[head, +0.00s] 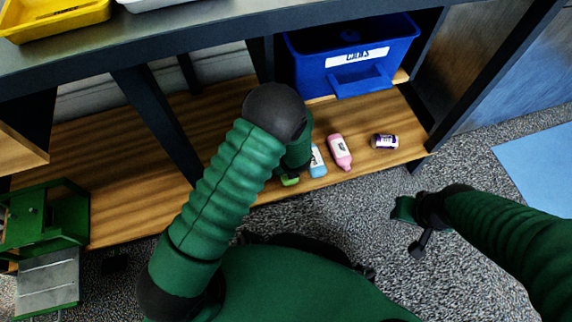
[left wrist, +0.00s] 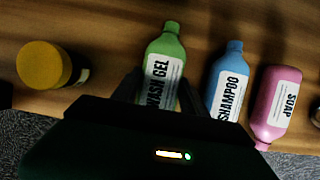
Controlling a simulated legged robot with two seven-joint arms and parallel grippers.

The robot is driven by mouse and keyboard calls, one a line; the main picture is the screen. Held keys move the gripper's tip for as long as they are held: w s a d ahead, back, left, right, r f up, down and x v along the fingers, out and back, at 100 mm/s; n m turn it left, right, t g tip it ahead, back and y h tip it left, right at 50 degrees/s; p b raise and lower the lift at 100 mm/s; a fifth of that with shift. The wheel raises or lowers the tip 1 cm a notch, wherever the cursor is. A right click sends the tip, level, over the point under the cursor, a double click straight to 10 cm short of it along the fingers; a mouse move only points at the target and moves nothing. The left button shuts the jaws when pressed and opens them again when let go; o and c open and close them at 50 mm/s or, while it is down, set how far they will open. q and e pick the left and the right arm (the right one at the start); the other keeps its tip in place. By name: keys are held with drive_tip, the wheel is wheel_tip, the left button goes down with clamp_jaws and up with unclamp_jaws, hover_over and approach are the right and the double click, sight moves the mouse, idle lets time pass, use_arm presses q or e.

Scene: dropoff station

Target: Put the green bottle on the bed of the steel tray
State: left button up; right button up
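The green bottle, labelled WASH GEL (left wrist: 166,62), lies on the wooden shelf. In the head view only a small part of it (head: 290,181) shows beside my left arm. My left gripper (left wrist: 158,88) is over the bottle's lower part, with one dark finger on each side. The fingers look open, with a gap on the left side; the bottle's lower end is hidden by the gripper body. A grey steel tray (head: 48,280) shows at the lower left of the head view, by a green frame. My right gripper (head: 412,226) hangs over the carpet, away from the shelf; its fingers are unclear.
A blue shampoo bottle (left wrist: 228,82) lies close right of the green one, then a pink soap bottle (left wrist: 276,105) and a purple-labelled container (head: 385,142). A yellow-topped container (left wrist: 45,64) is to the left. A blue bin (head: 352,62) stands behind. Dark table legs (head: 155,125) cross the shelf.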

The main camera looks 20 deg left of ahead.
use_arm(q)
drive_tip(key=shift+r+p, duration=2.25)
drive_tip(key=shift+r, duration=0.35)
drive_tip(key=shift+f, duration=0.1)
